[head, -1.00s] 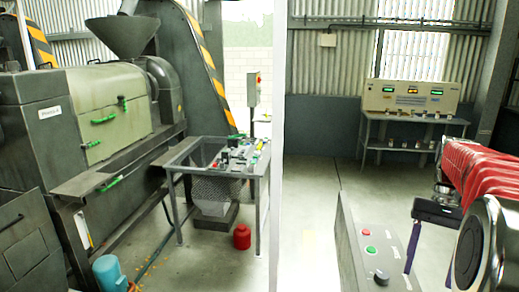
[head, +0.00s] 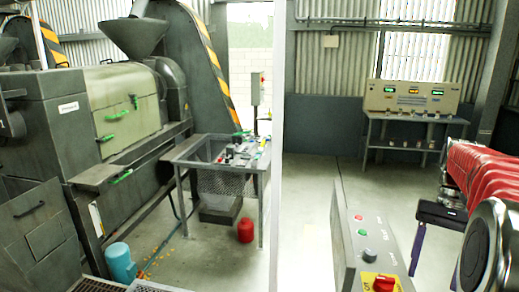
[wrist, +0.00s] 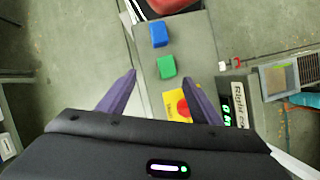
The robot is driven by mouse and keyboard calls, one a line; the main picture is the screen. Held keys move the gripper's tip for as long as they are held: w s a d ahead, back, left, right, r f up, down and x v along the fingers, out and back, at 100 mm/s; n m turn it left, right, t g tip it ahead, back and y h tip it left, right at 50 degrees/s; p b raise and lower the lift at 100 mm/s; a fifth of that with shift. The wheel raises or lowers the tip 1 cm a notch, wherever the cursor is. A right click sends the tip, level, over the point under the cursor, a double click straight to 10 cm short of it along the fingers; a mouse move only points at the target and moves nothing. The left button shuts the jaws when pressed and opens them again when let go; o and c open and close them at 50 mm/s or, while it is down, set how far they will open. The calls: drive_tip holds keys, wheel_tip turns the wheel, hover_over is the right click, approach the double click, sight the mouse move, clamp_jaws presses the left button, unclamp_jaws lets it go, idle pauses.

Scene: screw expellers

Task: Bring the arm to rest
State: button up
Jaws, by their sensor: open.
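My gripper (head: 434,278) hangs at the right of the head view, below my red-sleeved arm. Its two purple fingers are apart. The wrist view also shows my gripper (wrist: 160,77) open, with nothing held between the fingers. In the wrist view, a grey panel lies beneath and beyond the fingers. It carries a blue block (wrist: 158,34), a green block (wrist: 166,66) and a yellow plate with a red part (wrist: 178,104), partly hidden by the right finger.
A grey control box (head: 345,240) with buttons, a knob and a red-and-yellow switch (head: 383,283) stands left of my gripper. A green-grey expeller (head: 120,105) and a mesh-sided table (head: 222,180) stand left. An instrument bench (head: 412,122) stands far back. Open floor (head: 315,180) lies between.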

drive_tip(key=shift+f+t+h, duration=0.6)
drive_tip(key=shift+f+t, duration=0.2)
drive_tip(key=shift+f, duration=1.6)
drive_tip(key=s+a+n+t, duration=0.3)
drive_tip(key=s+a, duration=0.1)
drive_tip(key=a, duration=0.9)
drive_tip(key=s+a+r+n+t+h, duration=0.1)
drive_tip(key=s+a+n+t, duration=0.3)
drive_tip(key=a, duration=1)
drive_tip(key=shift+s+r+n+t+h, duration=0.25)
drive_tip(key=shift+s+n+t+h, duration=0.05)
drive_tip(key=shift+s, duration=0.3)
drive_tip(key=shift+c, duration=0.7)
